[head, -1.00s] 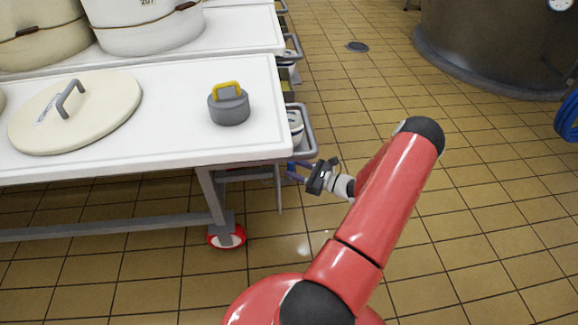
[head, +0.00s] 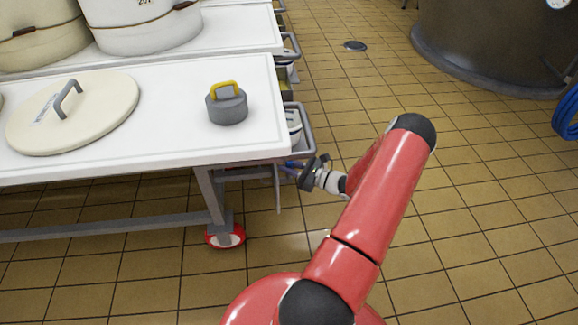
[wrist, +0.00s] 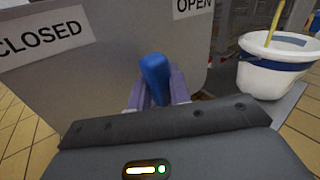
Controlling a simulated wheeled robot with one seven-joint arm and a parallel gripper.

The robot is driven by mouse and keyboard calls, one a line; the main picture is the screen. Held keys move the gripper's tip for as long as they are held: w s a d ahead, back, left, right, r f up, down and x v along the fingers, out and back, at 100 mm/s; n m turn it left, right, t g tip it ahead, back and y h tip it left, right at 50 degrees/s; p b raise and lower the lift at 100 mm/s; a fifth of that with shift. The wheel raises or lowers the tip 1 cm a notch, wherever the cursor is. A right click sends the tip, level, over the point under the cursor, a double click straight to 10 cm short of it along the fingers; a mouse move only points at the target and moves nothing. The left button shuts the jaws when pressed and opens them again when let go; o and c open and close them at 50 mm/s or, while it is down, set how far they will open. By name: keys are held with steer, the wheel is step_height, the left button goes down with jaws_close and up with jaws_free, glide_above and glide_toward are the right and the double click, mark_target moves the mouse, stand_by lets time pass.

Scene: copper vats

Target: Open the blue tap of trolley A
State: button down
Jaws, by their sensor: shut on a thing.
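The blue tap handle (wrist: 155,78) stands between the purple fingers of my gripper (wrist: 158,92) in the wrist view, and the fingers are shut on it. Behind it is a grey plate (wrist: 120,62) with a CLOSED label (wrist: 42,38) at the left and an OPEN label (wrist: 192,5) at the upper right. The handle shows between the two labels. In the head view my gripper (head: 290,168) is at the right end of the near white-topped trolley (head: 170,150), just below its top. The tap's body is hidden.
On the trolley top are a cream lid (head: 100,110) and a grey weight with a yellow handle (head: 227,105). A white bucket (wrist: 275,68) stands right of the plate in the wrist view. A large vat (head: 490,45) is at the back right. Tiled floor is open to the right.

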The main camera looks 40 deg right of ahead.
steer(key=shift+w+d+r+m+g+p, duration=0.25)
steer(key=shift+w+m+g+p, duration=0.15)
steer(key=shift+w+m+p, duration=0.1)
steer(key=shift+w+d+f+m+g+p, duration=0.25)
steer(key=shift+w+d+m+g, duration=0.2)
steer(key=shift+w+m+g, duration=0.3)
steer(key=shift+w+d+f+m+g+p, duration=0.2)
steer(key=shift+w+d+f+m+g, duration=0.2)
steer(key=shift+w+m+g, duration=0.35)
steer(key=shift+w+d+f+m+g+p, duration=0.25)
steer(key=shift+w+d+m+g, duration=0.25)
steer(key=shift+m, duration=0.4)
steer(key=shift+w+f, duration=0.1)
steer(key=c, duration=1.3)
jaws_free()
steer(key=shift+c, duration=0.2)
